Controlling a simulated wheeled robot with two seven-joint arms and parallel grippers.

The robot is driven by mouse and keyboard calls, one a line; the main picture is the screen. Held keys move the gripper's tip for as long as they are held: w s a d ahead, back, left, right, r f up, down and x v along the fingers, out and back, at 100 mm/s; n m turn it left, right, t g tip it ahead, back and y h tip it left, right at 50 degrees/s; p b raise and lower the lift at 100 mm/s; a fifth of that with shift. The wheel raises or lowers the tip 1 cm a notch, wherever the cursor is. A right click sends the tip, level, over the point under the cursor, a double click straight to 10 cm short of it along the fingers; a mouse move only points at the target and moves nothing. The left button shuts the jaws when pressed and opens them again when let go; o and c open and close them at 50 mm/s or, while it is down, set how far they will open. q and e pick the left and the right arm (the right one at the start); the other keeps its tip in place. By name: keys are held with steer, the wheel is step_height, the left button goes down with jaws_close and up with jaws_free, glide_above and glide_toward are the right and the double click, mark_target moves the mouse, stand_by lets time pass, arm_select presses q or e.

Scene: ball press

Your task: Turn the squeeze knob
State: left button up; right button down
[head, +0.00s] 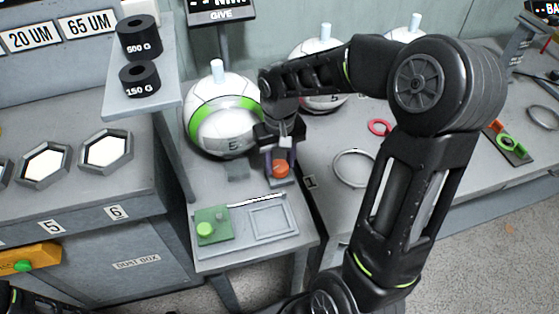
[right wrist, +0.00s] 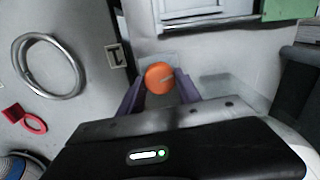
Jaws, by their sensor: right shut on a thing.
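The squeeze knob appears to be the small orange round knob (head: 281,169) on a grey base in front of a white ball (head: 222,115) with a green band. In the right wrist view the orange knob (right wrist: 160,78) has a short pale mark on its face. My right gripper (head: 280,160) reaches down over it, and its purple-grey fingers lie on both sides of the knob, shut on it. The fingers also show in the right wrist view (right wrist: 160,92). My left gripper is not in view; only a bit of dark arm shows at the lower left.
A green pad with a light green button (head: 205,229) and a grey tray (head: 272,220) lie in front of the knob. Black weights (head: 139,78) stand on a shelf at left. A metal ring (head: 353,168) and a red ring (head: 379,127) lie to the right.

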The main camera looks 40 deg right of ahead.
mark_target(280, 166)
steer(key=c, duration=0.8)
jaws_free()
steer(key=shift+c, duration=0.2)
steer(key=shift+r, duration=0.15)
step_height(280, 166, up, 8)
steer(key=shift+f+p, duration=0.2)
steer(key=shift+p, duration=0.1)
